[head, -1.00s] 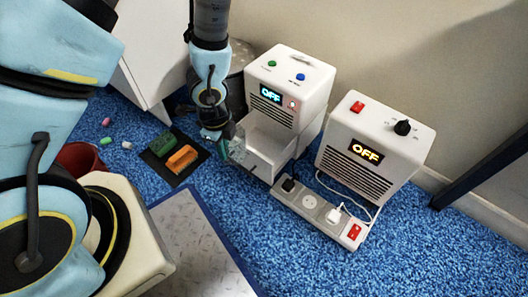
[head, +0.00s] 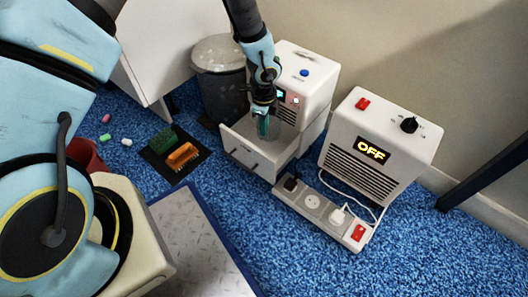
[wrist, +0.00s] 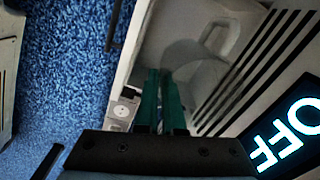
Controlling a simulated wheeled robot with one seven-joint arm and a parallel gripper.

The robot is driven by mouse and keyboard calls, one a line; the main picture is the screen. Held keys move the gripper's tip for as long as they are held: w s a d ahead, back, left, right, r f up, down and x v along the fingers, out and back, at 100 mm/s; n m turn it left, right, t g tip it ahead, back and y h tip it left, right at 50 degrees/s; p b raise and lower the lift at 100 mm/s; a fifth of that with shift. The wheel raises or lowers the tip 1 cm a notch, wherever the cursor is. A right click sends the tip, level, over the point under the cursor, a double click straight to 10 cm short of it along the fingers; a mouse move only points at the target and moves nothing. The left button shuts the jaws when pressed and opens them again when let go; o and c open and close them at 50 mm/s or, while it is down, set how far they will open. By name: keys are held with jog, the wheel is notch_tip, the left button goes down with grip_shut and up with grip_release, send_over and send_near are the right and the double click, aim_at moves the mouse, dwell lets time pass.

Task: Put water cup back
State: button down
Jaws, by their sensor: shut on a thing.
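My gripper (head: 265,128) is over the open drawer (head: 240,150) at the front of the left white machine (head: 312,80). Its green fingers also show in the wrist view (wrist: 160,98), close together. The gripper is shut on what looks like a clear, greyish water cup (head: 275,130), faint against the drawer. The cup shows as a translucent curved shape beyond the fingertips in the wrist view (wrist: 195,58). It is at the drawer's interior; I cannot tell whether it touches the drawer floor. The machine's display reads OFF in the wrist view (wrist: 290,135).
A second white machine (head: 378,125) stands to the right, its display reading OFF. A power strip (head: 320,208) lies in front. A grey bin (head: 222,85) stands behind left. A black mat (head: 160,165) holds green and orange blocks. Blue carpet is clear at lower right.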

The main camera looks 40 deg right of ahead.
notch_tip(320, 180, down, 11)
jog(key=b, duration=0.4)
jog(key=shift+f+b, duration=0.15)
jog(key=shift+b, duration=0.15)
jog(key=c, duration=1)
grip_release()
jog(key=shift+c, duration=0.2)
notch_tip(320, 180, up, 12)
jog(key=p, duration=0.6)
jog(key=shift+a, duration=0.1)
